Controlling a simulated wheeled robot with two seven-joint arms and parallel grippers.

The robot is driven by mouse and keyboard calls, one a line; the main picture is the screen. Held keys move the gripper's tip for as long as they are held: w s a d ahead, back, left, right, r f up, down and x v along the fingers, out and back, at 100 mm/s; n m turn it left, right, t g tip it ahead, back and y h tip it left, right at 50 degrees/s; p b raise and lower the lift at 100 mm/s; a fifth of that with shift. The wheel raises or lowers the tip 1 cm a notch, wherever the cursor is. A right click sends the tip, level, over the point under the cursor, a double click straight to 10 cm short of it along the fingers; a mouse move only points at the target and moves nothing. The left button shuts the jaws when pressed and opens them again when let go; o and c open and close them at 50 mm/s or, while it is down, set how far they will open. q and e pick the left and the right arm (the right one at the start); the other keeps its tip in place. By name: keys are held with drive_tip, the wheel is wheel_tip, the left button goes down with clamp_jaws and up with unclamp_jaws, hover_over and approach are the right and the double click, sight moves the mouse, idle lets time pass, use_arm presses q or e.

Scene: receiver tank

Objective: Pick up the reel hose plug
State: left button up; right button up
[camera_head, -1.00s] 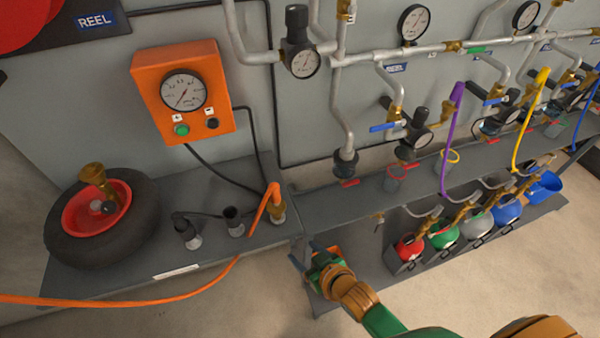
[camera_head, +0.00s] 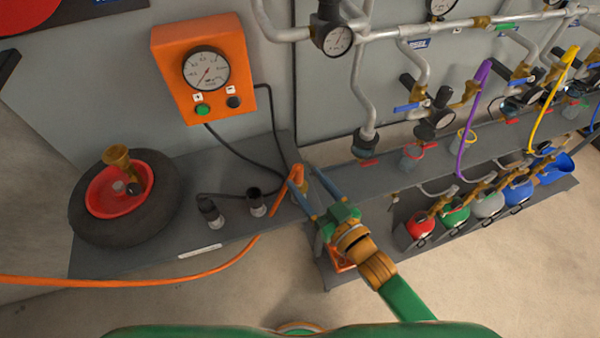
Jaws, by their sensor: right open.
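The reel hose plug (camera_head: 297,173) is the orange hose end standing upright at the right end of the grey bench, with its brass fitting low down and partly hidden by a finger. My right gripper (camera_head: 303,176) comes in from the lower right with its two blue fingers spread. In the picture the plug shows between the fingers, near the left one. I cannot tell whether they touch. The orange hose (camera_head: 200,276) runs down from the plug and off to the left. My left gripper is out of view.
Two black-capped fittings (camera_head: 211,212) (camera_head: 257,202) stand left of the plug. A black tyre with a red hub (camera_head: 118,197) lies further left. An orange gauge box (camera_head: 205,66) is on the wall behind. Pipes, valves and coloured bottles (camera_head: 455,212) fill the right.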

sight(295, 166)
drive_tip(key=shift+w+a+r, duration=0.2)
drive_tip(key=shift+a+r, duration=0.05)
drive_tip(key=shift+a, duration=0.05)
drive_tip(key=x, duration=0.6)
drive_tip(key=shift+w+f, duration=0.2)
drive_tip(key=shift+w, duration=0.25)
clamp_jaws()
